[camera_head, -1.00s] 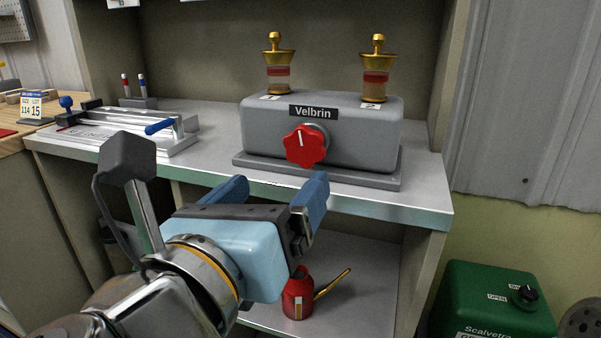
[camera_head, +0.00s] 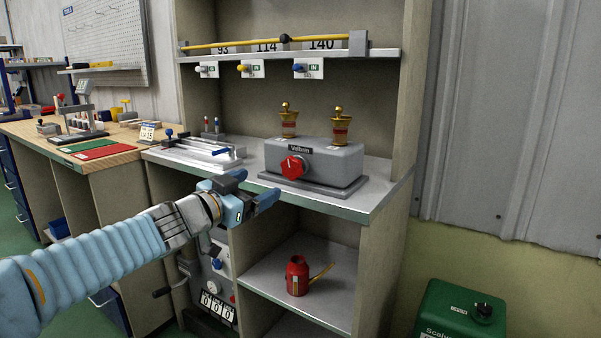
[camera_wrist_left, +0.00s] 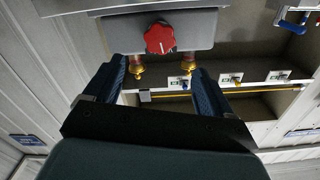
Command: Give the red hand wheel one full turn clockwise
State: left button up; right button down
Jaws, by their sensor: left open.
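The red hand wheel (camera_head: 294,167) is a lobed knob with a white mark, on the front of the grey Velbrin box (camera_head: 335,165) on the metal shelf. The white mark stands close to upright. My left gripper (camera_head: 259,190) is open and empty, in front of the shelf edge, to the left of and below the wheel, apart from it. In the left wrist view the wheel (camera_wrist_left: 160,38) lies beyond and between the two blue fingers (camera_wrist_left: 155,80), not touched by them. My right gripper is not in view.
Two brass oil cups (camera_head: 340,127) stand on the box. A tray-like metal fixture (camera_head: 203,152) sits left on the shelf (camera_head: 365,197). A red oil can (camera_head: 296,276) stands on the lower shelf. A green box (camera_head: 462,312) is at lower right.

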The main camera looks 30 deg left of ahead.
aim_at(290, 170)
pick_arm(q)
jog(key=w, duration=0.4)
jog(key=w+b, duration=0.1)
jog(key=w, duration=0.4)
jog(key=w+d, duration=0.1)
jog(key=w, duration=0.3)
jog(key=shift+w, duration=0.3)
jog(key=c, duration=1)
jog(key=shift+r+m, duration=0.1)
jog(key=shift+m, duration=0.4)
jog(key=shift+m+p, duration=0.3)
jog(key=shift+c, duration=0.2)
